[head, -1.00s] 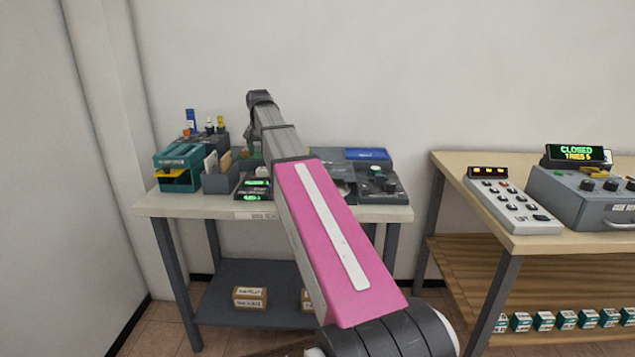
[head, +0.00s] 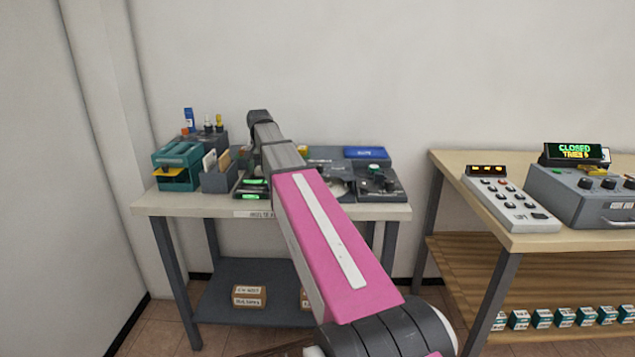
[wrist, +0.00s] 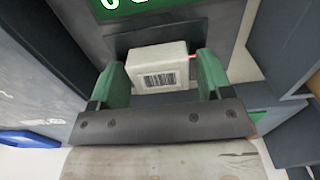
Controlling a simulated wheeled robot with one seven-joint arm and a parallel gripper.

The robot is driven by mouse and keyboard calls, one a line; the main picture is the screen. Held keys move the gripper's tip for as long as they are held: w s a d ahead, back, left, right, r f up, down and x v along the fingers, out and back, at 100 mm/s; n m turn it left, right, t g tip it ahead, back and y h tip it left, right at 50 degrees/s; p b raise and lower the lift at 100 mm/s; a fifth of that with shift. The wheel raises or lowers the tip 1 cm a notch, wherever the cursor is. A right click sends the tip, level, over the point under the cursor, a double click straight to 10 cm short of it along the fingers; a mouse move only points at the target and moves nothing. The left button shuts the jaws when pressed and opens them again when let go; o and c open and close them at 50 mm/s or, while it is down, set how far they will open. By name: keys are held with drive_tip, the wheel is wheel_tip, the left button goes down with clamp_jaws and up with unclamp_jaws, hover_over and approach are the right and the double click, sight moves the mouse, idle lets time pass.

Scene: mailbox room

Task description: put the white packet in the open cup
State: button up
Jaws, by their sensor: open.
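The white packet (wrist: 162,74), a small block with a barcode on its near face, sits on a dark pad in the wrist view. My gripper (wrist: 160,80) is open, with one green finger on each side of the packet. The fingers' contact with it cannot be made out. In the head view my arm hides the packet and my gripper's fingers. I cannot pick out the open cup in either view.
A cluttered workbench (head: 170,205) holds a teal box (head: 176,166), green-lit displays (head: 252,188) and a blue tray (head: 366,153). A wooden table (head: 455,175) at right carries a keypad (head: 511,204) and a grey console (head: 580,195).

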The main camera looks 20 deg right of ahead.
drive_tip(key=c, duration=0.8)
drive_tip(key=shift+r, duration=0.15)
drive_tip(key=shift+r, duration=2.15)
drive_tip(key=shift+s, duration=0.1)
